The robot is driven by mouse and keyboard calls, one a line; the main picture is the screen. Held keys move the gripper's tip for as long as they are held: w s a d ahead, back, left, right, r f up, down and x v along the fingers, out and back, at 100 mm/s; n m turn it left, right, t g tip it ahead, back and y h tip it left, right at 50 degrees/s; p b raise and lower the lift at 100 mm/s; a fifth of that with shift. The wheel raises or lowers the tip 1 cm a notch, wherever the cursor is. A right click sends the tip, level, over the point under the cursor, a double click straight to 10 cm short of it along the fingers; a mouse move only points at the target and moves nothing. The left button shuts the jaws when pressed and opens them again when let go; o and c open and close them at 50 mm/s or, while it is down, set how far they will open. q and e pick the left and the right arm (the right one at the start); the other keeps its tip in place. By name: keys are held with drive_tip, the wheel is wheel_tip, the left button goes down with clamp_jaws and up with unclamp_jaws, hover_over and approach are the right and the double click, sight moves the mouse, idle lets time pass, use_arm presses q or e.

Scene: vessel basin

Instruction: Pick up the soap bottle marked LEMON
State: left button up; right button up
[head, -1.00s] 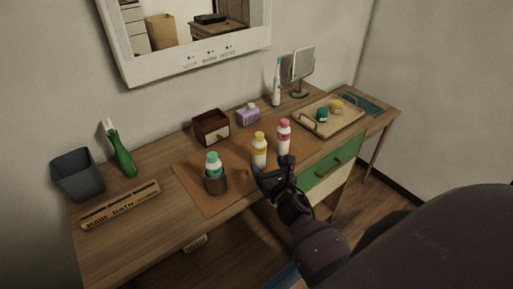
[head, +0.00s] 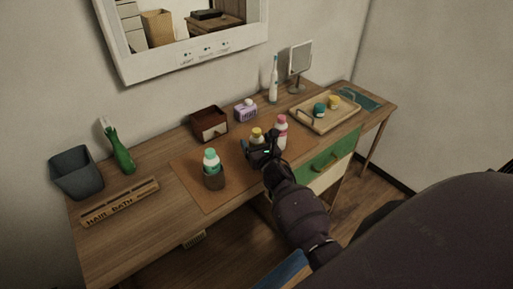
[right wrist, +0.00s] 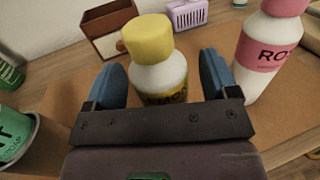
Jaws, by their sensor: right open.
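The soap bottle with the yellow cap and yellow label (right wrist: 160,72) stands upright between the two blue fingers of my right gripper (right wrist: 168,85) in the right wrist view. The lower part of its label is hidden behind the gripper body, so its word cannot be fully read. In the head view this bottle (head: 257,134) is mostly hidden behind my right gripper (head: 264,148). The fingers are open, one on each side of the bottle. My left gripper is not in view.
A pink-capped bottle (right wrist: 266,50) stands close on the right. Behind are a brown box (head: 209,123) and a purple basket (head: 245,112). A tray (head: 338,122) lies to the right.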

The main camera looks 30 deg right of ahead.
drive_tip(key=shift+c, duration=0.2)
drive_tip(key=c, duration=0.9)
drive_tip(key=shift+c, duration=0.8)
drive_tip(key=shift+r, duration=0.15)
